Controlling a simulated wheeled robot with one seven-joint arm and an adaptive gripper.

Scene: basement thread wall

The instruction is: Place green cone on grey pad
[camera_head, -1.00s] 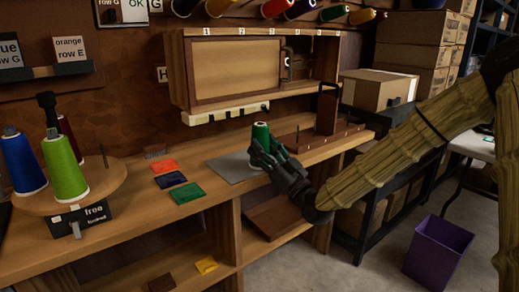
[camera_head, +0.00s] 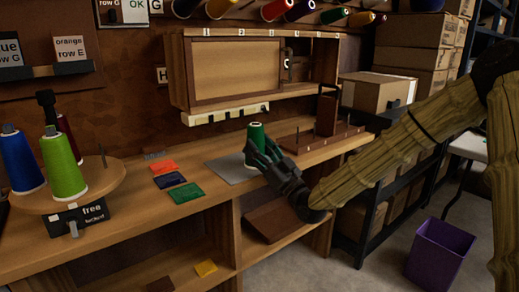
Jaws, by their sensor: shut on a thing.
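A dark green cone of thread (camera_head: 255,132) stands upright at the right part of the grey pad (camera_head: 222,167) on the wooden bench. My gripper (camera_head: 262,156) is shut on this green cone from the front right. The fingers hide part of the cone's lower half, so I cannot tell whether its base touches the pad. A lighter green cone (camera_head: 63,166) stands on the round wooden turntable (camera_head: 110,180) at the left, next to a blue cone (camera_head: 20,160).
Orange (camera_head: 164,166), blue (camera_head: 169,180) and green (camera_head: 188,193) cards lie left of the pad. A wooden rack with pegs (camera_head: 315,138) stands right of the cone. A cabinet (camera_head: 237,68) hangs above. A purple bin (camera_head: 440,252) stands on the floor.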

